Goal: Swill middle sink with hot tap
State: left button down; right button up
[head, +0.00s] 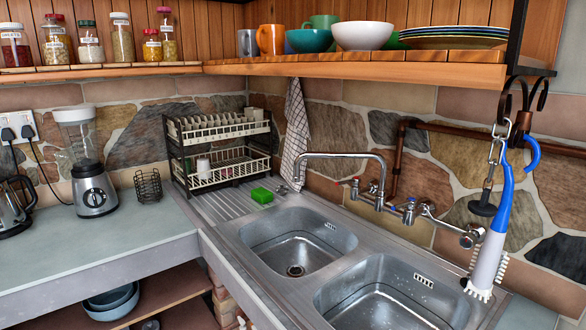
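A steel double sink is set in the counter. Its left basin (290,222) has a drain at the bottom and looks empty. Its right basin (378,272) is cut off by the bottom edge. I cannot tell which one is the middle sink. A wall-mounted mixer tap (340,156) reaches its spout left over the back of the left basin, and no water shows from it. The hot tap handle (355,184) has a red mark and sits left of the blue-marked handle (410,206). Neither of my grippers is in view.
A green sponge (262,195) lies on the drainboard beside a dish rack (222,150). A shelf (380,70) with crockery hangs above. The left counter (90,245) holds a blender (92,185).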

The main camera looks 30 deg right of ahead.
aim_at(356, 181)
jog(key=u, duration=0.55)
jog(key=i, duration=1.5)
jog(key=z, duration=4)
